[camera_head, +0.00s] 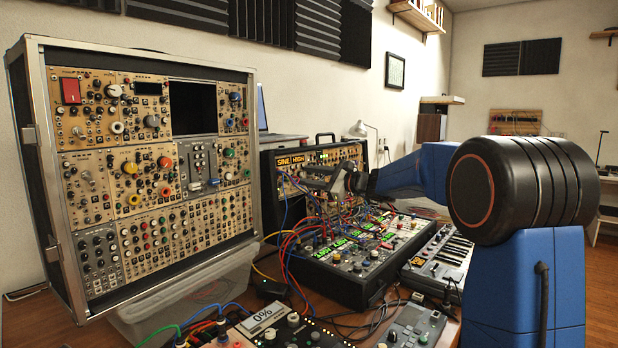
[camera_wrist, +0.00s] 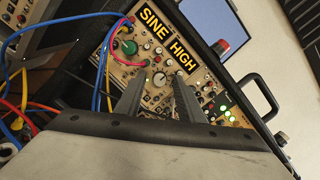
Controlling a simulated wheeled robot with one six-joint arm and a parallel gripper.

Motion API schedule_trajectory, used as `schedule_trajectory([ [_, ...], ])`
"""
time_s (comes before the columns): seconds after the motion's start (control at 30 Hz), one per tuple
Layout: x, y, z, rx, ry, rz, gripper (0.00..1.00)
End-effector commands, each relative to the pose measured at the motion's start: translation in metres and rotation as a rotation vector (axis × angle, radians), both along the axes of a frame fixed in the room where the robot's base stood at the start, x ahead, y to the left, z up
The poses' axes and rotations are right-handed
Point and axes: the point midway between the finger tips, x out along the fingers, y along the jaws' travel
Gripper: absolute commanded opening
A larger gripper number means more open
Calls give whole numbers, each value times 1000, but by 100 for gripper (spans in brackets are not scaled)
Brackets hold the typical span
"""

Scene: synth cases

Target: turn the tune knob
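A synth case (camera_head: 330,157) with a tan panel and yellow SINE and HIGH displays stands at the middle of the head view. The wrist view shows this panel (camera_wrist: 212,88) tilted. A white knob (camera_wrist: 160,79) sits below the displays, and a green knob (camera_wrist: 130,47) is to its upper left. No label reading tune is legible, so I cannot tell which knob it is. My gripper (camera_wrist: 158,98) is open, its two dark fingers apart with nothing between them. The white knob shows beyond the gap; I see no contact. In the head view my gripper (camera_head: 332,180) is before the panel.
Blue, red and yellow cables (camera_wrist: 100,70) hang left of the fingers. A large modular rack (camera_head: 150,190) stands at left. A black desktop unit (camera_head: 345,275) with green displays and a keyboard (camera_head: 448,256) lie below my arm. A handle (camera_wrist: 262,95) sticks out at the case's side.

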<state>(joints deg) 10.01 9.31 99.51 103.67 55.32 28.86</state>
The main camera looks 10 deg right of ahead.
Motion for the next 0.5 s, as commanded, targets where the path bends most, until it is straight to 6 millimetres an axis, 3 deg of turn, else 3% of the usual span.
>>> schedule_trajectory([
  [0.2,0,0,0,0,0,0,35],
  [0.23,0,0,0,0,0,0,33],
  [0.37,0,0,0,0,0,0,2],
  [0.5,0,0,0,0,0,0,0],
])
